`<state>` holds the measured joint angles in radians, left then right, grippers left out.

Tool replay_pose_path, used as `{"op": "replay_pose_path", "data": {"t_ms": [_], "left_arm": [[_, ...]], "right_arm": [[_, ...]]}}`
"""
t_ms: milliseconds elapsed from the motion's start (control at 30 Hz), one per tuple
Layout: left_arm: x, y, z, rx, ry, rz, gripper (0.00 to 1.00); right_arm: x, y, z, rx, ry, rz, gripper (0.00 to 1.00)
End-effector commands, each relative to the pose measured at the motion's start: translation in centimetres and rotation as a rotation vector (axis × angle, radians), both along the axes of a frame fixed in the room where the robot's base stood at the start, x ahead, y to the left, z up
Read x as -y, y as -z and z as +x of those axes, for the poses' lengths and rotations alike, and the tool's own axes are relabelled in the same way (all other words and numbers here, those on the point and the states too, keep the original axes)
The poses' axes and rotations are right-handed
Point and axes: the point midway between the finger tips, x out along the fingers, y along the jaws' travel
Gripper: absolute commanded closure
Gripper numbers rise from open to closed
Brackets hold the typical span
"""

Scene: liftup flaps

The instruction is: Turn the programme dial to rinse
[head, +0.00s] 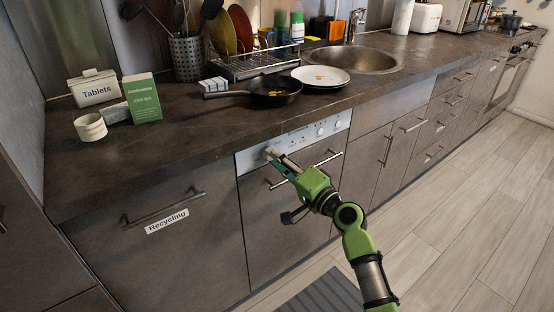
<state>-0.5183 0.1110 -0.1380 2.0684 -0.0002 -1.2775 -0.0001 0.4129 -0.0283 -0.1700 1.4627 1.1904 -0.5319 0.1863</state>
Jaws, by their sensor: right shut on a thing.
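The dishwasher's pale control panel (300,139) runs under the counter edge, above a dark door (283,217) with a bar handle. My right gripper (273,155) reaches the left end of the panel and is shut on the programme dial there. The fingers mostly hide the dial, so its pointer and marks cannot be read. Two round pale knobs (320,131) sit at the right end of the panel, apart from the gripper. My left gripper is not in view.
A drawer front labelled Recycling (167,221) is to the left. On the counter (205,135) are a black pan (272,90), white plates (320,76), a green box (142,97) and a Tablets tin (95,88). The floor (470,190) to the right is clear.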

Motion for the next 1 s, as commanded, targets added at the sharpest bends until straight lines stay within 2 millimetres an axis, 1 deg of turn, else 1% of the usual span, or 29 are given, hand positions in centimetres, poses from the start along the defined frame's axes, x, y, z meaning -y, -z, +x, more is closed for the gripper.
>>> {"op": "replay_pose_path", "data": {"t_ms": [200,233,267,300,600,733,867,1000], "left_arm": [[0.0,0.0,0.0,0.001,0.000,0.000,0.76],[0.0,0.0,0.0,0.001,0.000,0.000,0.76],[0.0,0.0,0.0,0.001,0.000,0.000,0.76],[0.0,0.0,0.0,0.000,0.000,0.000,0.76],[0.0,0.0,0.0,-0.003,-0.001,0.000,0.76],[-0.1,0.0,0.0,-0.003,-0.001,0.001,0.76],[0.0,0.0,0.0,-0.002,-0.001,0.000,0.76],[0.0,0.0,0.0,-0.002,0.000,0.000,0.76]], "right_arm": [[0.0,0.2,0.0,-0.002,0.001,-0.001,0.97],[0.0,0.2,0.0,-0.002,0.001,-0.001,0.68],[0.0,0.2,0.0,-0.002,0.001,-0.001,0.60],[0.0,0.2,0.0,-0.001,0.001,-0.002,0.59],[0.0,0.1,0.0,0.000,0.000,-0.002,0.59],[0.5,0.2,-0.6,-0.001,0.001,-0.002,0.59],[1.6,0.3,-2.0,0.000,0.001,-0.004,0.59],[3.3,0.5,-4.2,-0.001,0.001,-0.005,0.59]]}}
